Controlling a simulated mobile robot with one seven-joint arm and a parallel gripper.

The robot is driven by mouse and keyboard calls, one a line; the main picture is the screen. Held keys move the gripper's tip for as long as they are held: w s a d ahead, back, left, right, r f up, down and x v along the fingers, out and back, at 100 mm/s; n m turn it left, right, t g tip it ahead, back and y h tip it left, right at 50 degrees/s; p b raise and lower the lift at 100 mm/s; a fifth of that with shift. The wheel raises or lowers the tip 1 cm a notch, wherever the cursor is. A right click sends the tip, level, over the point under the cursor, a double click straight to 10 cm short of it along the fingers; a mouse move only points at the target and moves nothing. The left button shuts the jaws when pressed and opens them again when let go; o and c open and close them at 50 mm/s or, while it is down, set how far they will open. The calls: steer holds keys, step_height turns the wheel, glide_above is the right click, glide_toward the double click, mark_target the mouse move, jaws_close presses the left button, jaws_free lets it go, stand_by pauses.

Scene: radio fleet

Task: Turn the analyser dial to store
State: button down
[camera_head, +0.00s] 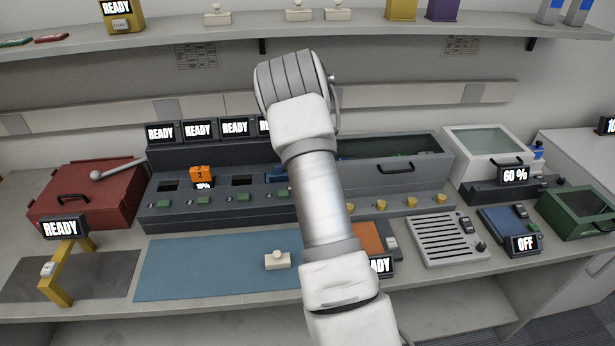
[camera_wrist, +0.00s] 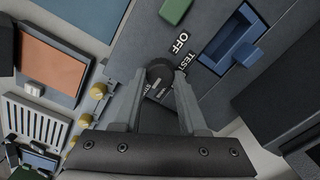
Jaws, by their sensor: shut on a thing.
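The round black analyser dial (camera_wrist: 159,72) sits on the dark grey panel in the wrist view. My gripper (camera_wrist: 160,80) has its two grey fingers closed on opposite sides of it. White lettering reads OFF and TEST to the right of the dial; smaller labels below it are partly hidden and hard to read. I cannot tell which label the dial points at. A blue slot (camera_wrist: 232,42) with a blue block lies right of the lettering. In the head view my arm hides the dial and gripper.
A grey lidded bin (camera_head: 390,165) stands right of my arm, with yellow knobs (camera_head: 411,202) on its front. A blue mat (camera_head: 205,268) lies in front, with a small cream item (camera_head: 278,260) on it. A red case (camera_head: 85,195) is at left. A shelf (camera_head: 360,32) runs above.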

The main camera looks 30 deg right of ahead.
stand_by(0.4)
steer(key=shift+c, duration=2.2)
jaws_free()
steer(key=shift+r, duration=0.1)
step_height(320, 180, up, 17)
steer(key=shift+r+p, duration=0.15)
steer(key=shift+p, duration=0.15)
